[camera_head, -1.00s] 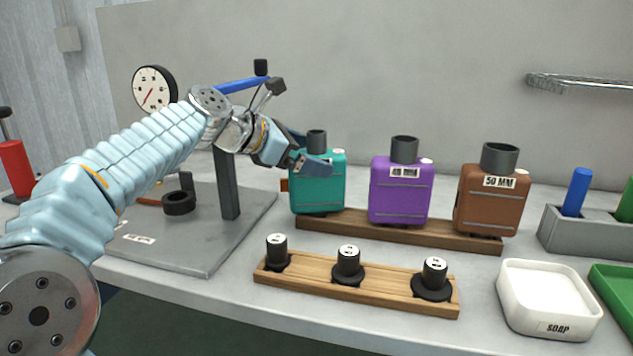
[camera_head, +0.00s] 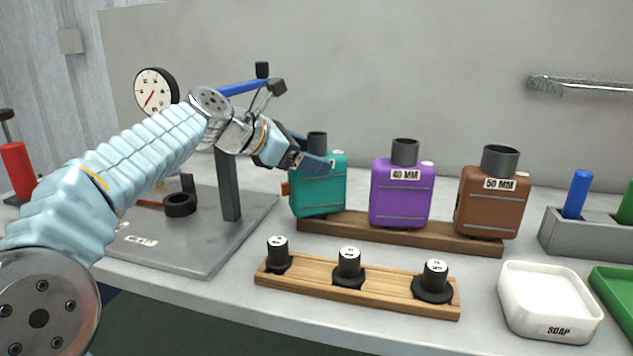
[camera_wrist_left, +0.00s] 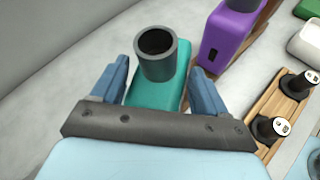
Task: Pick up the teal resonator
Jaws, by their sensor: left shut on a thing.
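The teal resonator (camera_head: 318,190) is a boxy teal can with a dark grey pipe on top, at the left end of a dark wooden rack (camera_head: 440,236). My right gripper is not in view.
A purple resonator (camera_head: 400,195) and a brown one (camera_head: 490,203) stand to the right on the rack. In front lies a wooden strip (camera_head: 310,286) with black plugs. A gauge stand (camera_head: 229,185) is left; a soap dish (camera_head: 548,290) is right.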

